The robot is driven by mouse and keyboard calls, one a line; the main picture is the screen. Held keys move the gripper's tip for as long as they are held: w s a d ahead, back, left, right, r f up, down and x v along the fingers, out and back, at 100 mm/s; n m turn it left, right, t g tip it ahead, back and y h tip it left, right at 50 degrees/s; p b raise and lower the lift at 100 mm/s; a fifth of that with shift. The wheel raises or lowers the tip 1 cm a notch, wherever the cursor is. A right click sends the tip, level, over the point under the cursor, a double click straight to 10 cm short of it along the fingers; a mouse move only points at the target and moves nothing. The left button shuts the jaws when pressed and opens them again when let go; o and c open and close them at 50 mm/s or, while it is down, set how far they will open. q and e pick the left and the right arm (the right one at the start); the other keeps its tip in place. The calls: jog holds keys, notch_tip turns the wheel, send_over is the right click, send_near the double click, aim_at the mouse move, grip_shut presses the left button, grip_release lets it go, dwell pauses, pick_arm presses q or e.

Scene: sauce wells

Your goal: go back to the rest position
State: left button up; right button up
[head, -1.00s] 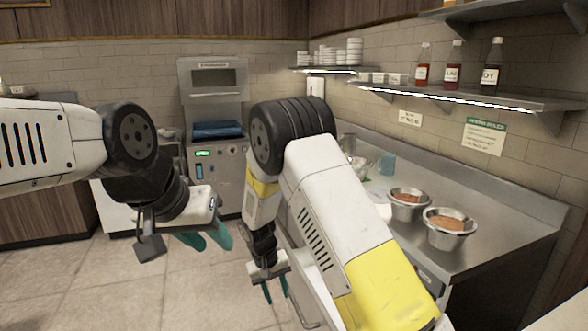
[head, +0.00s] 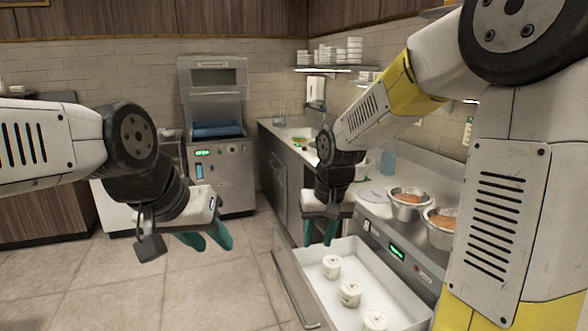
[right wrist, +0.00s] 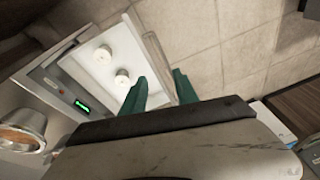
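My left gripper (head: 206,238) hangs at the left of the head view over the floor, its teal fingers apart and nothing between them. My right gripper (head: 319,234) hangs in the middle of the head view, at the far end of an open drawer. Its teal fingers also show in the right wrist view (right wrist: 160,88), spread apart and empty. The open drawer (head: 285,284) holds several white lidded cups (head: 350,293) in a row. The right wrist view shows two of these cups (right wrist: 122,78) in the drawer, apart from the fingers.
A steel counter (head: 270,128) runs along the right wall. On it stand two metal bowls of reddish sauce (head: 410,212), partly behind my right arm. A steel machine (head: 222,170) stands at the back. Open floor (head: 215,290) lies left of the drawer.

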jog(key=s+d+r+t, duration=0.2)
jog(key=s+d+r, duration=0.2)
jog(key=s, duration=0.4)
jog(key=s+d+r+m+t, duration=0.1)
jog(key=s+d+r, duration=0.3)
jog(key=s+r, duration=0.2)
jog(key=shift+s+d+r+t+y, duration=0.25)
jog(key=shift+s+t+y, duration=0.15)
jog(key=shift+s, duration=0.6)
